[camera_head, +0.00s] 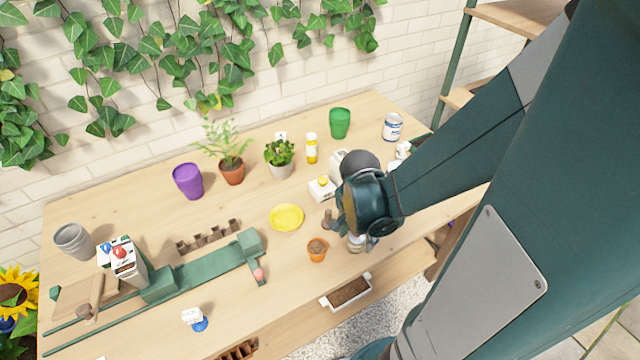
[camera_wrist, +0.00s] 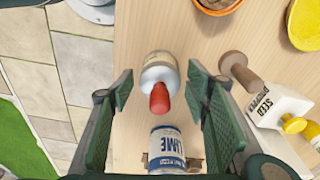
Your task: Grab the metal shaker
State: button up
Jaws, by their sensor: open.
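A squat container with a silvery shoulder, a pale label and a red tip, which looks like the metal shaker (camera_wrist: 160,72), stands between my fingers in the wrist view. In the head view the shaker (camera_head: 355,245) shows only partly below my wrist. My gripper (camera_wrist: 160,88) is open, with one finger on each side of the container and a visible gap at both sides. In the head view my gripper (camera_head: 359,238) is low over the table's front right part and mostly hides the container.
A can marked LIME (camera_wrist: 167,150) is close by in the wrist view. A wooden tool (camera_wrist: 240,70) and a white seed dropper (camera_wrist: 275,105) stand right of my right finger.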

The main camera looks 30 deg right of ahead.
jog(key=shift+f, duration=0.6)
jog(key=shift+c, duration=0.2)
jog(key=c, duration=0.9)
